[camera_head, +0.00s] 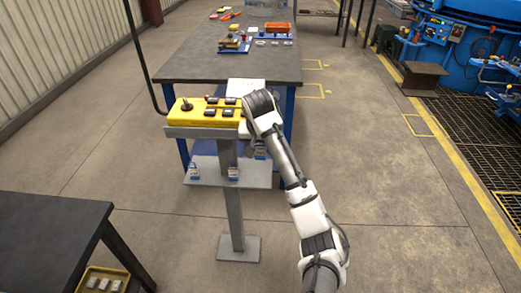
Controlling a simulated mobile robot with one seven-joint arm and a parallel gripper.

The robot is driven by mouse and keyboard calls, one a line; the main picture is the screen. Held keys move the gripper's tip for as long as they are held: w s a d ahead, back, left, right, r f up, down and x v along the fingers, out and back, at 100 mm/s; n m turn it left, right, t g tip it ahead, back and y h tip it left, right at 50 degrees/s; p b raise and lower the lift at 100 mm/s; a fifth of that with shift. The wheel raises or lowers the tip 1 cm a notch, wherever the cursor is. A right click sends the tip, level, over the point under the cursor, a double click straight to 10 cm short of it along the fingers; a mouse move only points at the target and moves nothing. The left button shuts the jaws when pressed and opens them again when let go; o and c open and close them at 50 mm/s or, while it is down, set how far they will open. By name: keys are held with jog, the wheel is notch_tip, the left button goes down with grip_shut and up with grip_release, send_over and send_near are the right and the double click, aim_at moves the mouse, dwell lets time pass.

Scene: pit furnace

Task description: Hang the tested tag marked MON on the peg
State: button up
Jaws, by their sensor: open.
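My arm reaches up from the lower right to a yellow control box (172,118) on a post. My gripper (259,153) is open, mostly hidden below the white and black wrist at the right end of the box. Small blue-grey items hang or stand at the grey plate below the box, one at the left (194,173) and one in the middle (233,173). They are too small for me to read any marking, so I cannot tell which is the MON tag. I cannot make out the peg.
The post stands on a square foot (239,248). A dark table (45,230) is at lower left, above a yellow tray (98,272).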

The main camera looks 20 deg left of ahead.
jog(key=p+v, duration=0.2)
jog(key=v, duration=0.8)
jog(key=shift+s+r+p, duration=0.15)
jog(key=shift+r+p, duration=0.15)
jog(key=shift+p, duration=0.05)
